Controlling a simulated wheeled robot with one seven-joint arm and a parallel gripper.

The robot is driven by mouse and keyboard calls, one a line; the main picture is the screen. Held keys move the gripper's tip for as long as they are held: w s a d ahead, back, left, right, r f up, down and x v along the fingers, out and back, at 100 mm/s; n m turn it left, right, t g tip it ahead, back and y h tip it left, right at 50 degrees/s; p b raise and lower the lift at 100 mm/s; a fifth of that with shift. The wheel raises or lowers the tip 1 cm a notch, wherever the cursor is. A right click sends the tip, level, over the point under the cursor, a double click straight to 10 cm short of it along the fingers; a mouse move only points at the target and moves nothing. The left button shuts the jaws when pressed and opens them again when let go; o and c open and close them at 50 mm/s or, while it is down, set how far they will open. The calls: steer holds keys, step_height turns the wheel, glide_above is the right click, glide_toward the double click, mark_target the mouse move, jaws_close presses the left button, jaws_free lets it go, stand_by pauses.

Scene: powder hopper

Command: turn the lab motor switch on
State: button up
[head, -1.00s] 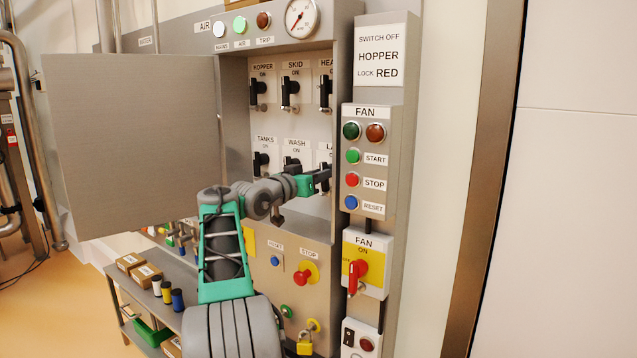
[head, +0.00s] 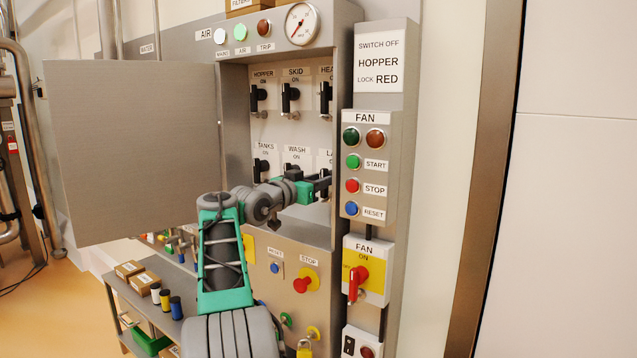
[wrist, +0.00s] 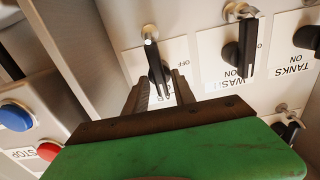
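The lab motor switch (wrist: 157,66) is a black lever handle on a white plate in the wrist view, which shows the panel upside down. An OFF mark is beside it. In the head view only the start of its label, "LA" (head: 325,159), shows; my gripper and the cabinet edge hide much of the rest. My gripper (wrist: 162,92) is open, with one finger on each side of the handle's end. A gap shows between the fingers. I cannot tell whether either finger touches the handle. In the head view my gripper (head: 322,186) reaches into the cabinet.
The WASH switch (wrist: 246,48) and TANKS switch (wrist: 308,38) are close beside it. The open cabinet door (head: 140,150) stands to the left. The fan control box (head: 372,165) and red fan switch (head: 357,280) are right of the opening. A bench (head: 190,300) with boxes stands lower left.

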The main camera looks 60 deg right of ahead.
steer(key=shift+o, duration=0.6)
steer(key=shift+a+f, duration=0.1)
steer(key=w+a+b, duration=0.1)
steer(key=a, duration=0.6)
steer(key=shift+w+a, duration=0.15)
steer(key=shift+a, duration=0.1)
